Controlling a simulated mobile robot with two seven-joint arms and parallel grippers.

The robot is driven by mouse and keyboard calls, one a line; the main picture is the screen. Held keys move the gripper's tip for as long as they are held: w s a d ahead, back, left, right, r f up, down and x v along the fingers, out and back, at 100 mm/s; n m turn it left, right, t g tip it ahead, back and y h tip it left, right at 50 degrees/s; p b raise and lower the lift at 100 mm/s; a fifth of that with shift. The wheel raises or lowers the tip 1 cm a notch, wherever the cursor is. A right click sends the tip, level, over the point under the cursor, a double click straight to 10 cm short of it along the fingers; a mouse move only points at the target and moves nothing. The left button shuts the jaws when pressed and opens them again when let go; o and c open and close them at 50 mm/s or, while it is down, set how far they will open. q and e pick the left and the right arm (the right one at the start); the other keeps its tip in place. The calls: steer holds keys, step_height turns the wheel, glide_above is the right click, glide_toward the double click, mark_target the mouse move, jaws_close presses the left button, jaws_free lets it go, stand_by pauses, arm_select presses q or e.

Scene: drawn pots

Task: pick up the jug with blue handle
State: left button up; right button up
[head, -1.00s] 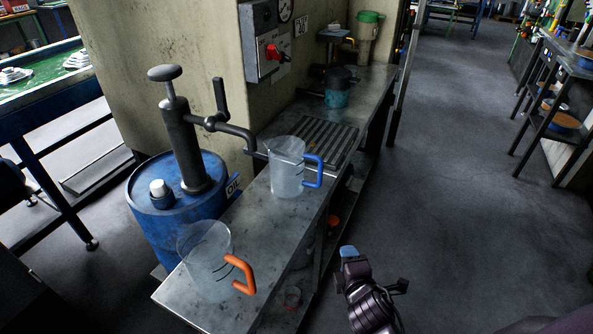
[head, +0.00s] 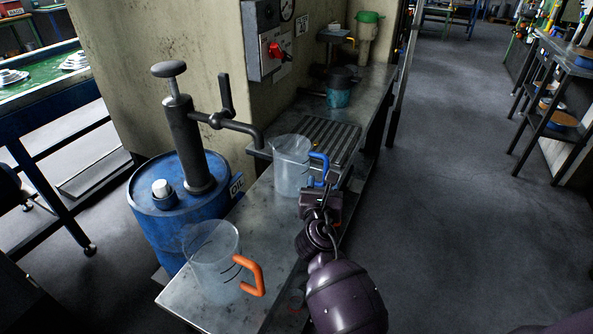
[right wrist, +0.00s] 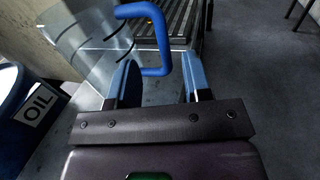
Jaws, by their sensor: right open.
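The clear jug with the blue handle (head: 291,168) stands upright on the metal bench (head: 262,215), with its handle facing right. In the right wrist view the jug (right wrist: 85,45) is at upper left, and its blue handle (right wrist: 154,70) hangs between and ahead of the fingers. My right gripper (head: 325,178) is at the handle; it also shows in the right wrist view (right wrist: 158,82), open, with one blue-padded finger on each side of the handle's lower part. It hides part of the handle in the head view. My left gripper is not in view.
A second clear jug with an orange handle (head: 215,265) stands nearer on the bench. A blue oil drum (head: 180,215) with a hand pump (head: 190,130) stands to the left, its spout reaching toward the bench. A grate (head: 332,138) and a teal container (head: 339,92) lie beyond.

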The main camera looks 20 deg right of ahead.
mark_target(326, 169)
steer(key=shift+b+x, duration=0.4)
steer(key=shift+x, duration=3.2)
steer(key=shift+s+d, duration=0.15)
jaws_close()
